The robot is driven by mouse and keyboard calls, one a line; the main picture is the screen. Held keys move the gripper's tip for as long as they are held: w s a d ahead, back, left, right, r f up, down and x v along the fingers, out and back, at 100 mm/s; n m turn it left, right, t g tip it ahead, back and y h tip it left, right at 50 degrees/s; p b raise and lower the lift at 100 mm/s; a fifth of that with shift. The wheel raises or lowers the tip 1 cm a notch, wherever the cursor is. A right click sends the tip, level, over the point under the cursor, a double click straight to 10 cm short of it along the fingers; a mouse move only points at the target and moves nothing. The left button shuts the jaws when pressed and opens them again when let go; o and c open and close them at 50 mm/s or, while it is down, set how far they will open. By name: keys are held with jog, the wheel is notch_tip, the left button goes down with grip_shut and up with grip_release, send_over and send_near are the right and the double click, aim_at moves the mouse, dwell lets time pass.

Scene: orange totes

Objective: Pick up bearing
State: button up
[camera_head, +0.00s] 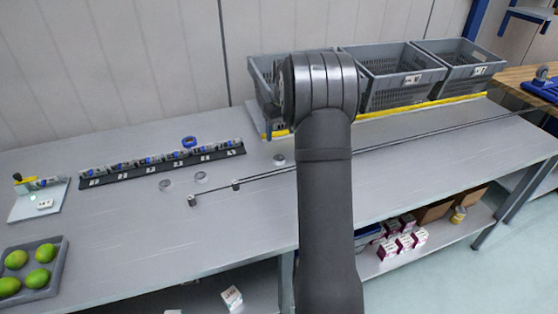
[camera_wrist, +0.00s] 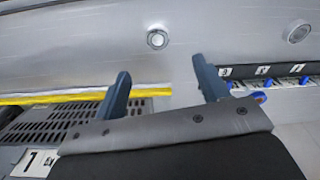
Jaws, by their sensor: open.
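Several small silvery rings that look like bearings lie on the grey table. One bearing (camera_head: 280,159) is just left of my arm in the head view. Two others (camera_head: 200,177) (camera_head: 166,185) lie farther left. In the wrist view one bearing (camera_wrist: 157,39) lies flat beyond my fingertips, roughly in line with the gap between them. Another (camera_wrist: 298,31) is near the right edge. My gripper (camera_wrist: 161,68) is open, with nothing between its fingers, and apart from the bearings. In the head view my arm hides the gripper.
Grey crates (camera_head: 392,82) stand along the back behind a yellow strip (camera_head: 420,104). A dark rack (camera_head: 160,168) holds several parts, with a blue ring (camera_head: 190,142) behind it. Thin dark rails cross the table. A fruit tray (camera_head: 59,268) is front left.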

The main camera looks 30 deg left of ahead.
send_over(279, 158)
jog(key=s, duration=0.1)
jog(key=f, duration=0.6)
jog(key=shift+d+f, duration=0.3)
jog(key=shift+f, duration=0.05)
jog(key=shift+w+a+f, duration=0.1)
jog(key=shift+w+f, duration=0.05)
jog(key=shift+f, duration=0.75)
jog(key=shift+w+a+f, duration=0.1)
jog(key=shift+w+f, duration=0.1)
jog(key=shift+f, duration=0.65)
jog(key=shift+w+a+f, duration=0.1)
jog(key=shift+w+f, duration=0.05)
jog(key=shift+f, duration=0.75)
jog(key=c, duration=1.1)
